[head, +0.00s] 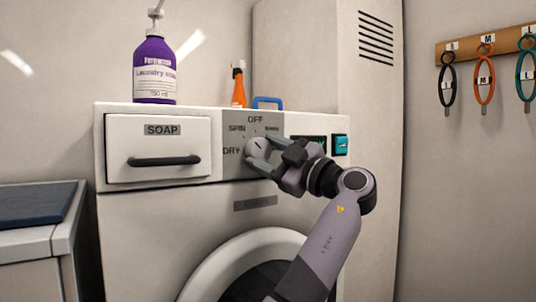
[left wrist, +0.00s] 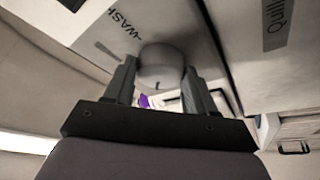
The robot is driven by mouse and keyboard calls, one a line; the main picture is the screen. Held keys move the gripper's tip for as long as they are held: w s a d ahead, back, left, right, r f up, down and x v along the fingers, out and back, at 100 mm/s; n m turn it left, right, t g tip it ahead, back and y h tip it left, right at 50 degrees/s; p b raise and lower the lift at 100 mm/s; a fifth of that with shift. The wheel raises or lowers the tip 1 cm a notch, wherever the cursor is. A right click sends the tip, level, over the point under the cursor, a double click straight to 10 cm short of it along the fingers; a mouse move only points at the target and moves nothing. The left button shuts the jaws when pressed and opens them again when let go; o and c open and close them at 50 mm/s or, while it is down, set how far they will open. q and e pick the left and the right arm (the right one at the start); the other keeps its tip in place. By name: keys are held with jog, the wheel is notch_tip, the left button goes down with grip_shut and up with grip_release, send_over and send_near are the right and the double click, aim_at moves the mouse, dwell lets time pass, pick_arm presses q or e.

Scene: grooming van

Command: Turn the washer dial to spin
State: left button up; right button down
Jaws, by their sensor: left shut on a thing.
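The washer dial (head: 257,147) is a round light-grey knob on the washer's grey control panel. Labels around it read OFF above, SPIN at upper left and DRY at left; another at upper right is too small to read. A short dark mark shows on the knob's face, but I cannot tell surely which label it points to. My left gripper (head: 260,150) is shut on the dial, one finger on either side. In the left wrist view the dial (left wrist: 162,65) sits between the fingers (left wrist: 160,74), near a WASH label. My right gripper is not in view.
The soap drawer (head: 158,145) is closed, left of the panel. A purple laundry bottle (head: 154,72), an orange spray bottle (head: 238,87) and a blue-handled item (head: 267,101) stand on top. The round washer door (head: 215,262) is below. A tall cabinet (head: 340,60) stands behind at right.

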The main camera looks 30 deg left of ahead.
pick_arm(q)
jog(key=shift+f, duration=0.1)
jog(key=o, duration=1)
jog(key=shift+d, duration=0.1)
jog(key=shift+d, duration=0.3)
jog(key=p+v, duration=0.1)
jog(key=v, duration=0.5)
jog(key=shift+d+f, duration=0.15)
jog(key=shift+d, duration=0.05)
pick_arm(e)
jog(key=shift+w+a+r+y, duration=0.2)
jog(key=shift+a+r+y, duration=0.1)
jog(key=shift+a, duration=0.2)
